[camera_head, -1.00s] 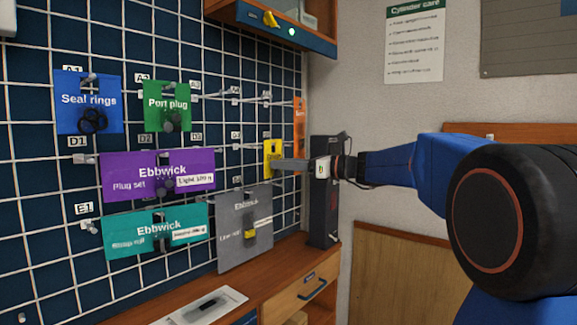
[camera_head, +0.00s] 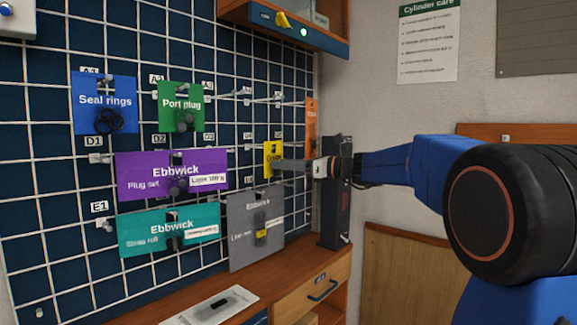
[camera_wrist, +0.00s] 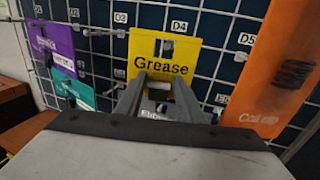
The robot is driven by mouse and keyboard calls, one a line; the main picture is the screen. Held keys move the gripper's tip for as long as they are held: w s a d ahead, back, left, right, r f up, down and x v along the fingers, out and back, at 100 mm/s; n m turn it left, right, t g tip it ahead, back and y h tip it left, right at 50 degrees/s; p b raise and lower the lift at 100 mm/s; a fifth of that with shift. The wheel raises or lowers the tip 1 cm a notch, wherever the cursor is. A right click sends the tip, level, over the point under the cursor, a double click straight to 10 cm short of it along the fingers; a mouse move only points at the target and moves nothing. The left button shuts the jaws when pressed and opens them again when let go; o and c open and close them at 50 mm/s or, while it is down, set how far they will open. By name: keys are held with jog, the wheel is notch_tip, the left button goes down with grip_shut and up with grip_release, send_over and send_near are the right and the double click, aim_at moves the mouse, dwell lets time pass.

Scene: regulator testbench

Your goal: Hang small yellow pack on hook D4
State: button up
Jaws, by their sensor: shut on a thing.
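The small yellow pack (camera_head: 272,158), marked "Grease" (camera_wrist: 178,67) in the wrist view, hangs upright in front of the pegboard. My gripper (camera_head: 281,165) is shut on its lower part, and both fingers show in the wrist view (camera_wrist: 160,84). The D4 label (camera_wrist: 180,26) shows just above the pack's top edge, right of its middle. The pack has a dark slot near its upper middle. The pack hides most of hook D4, and I cannot tell whether the hook passes through the slot.
An orange pack (camera_wrist: 272,75) hangs close on the right. A grey pack (camera_head: 243,235) hangs below, with purple (camera_head: 135,170) and teal (camera_head: 135,232) packs to the left. A dark upright box (camera_head: 335,200) stands on the wooden counter (camera_head: 290,262) near my gripper.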

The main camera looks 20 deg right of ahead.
jog(key=shift+w+a, duration=0.45)
jog(key=shift+w, duration=0.3)
jog(key=shift+w+a+f, duration=0.3)
jog(key=shift+w+f, duration=0.05)
jog(key=shift+w, duration=0.15)
jog(key=o, duration=1.1)
jog(key=shift+o, duration=0.2)
jog(key=v, duration=1.7)
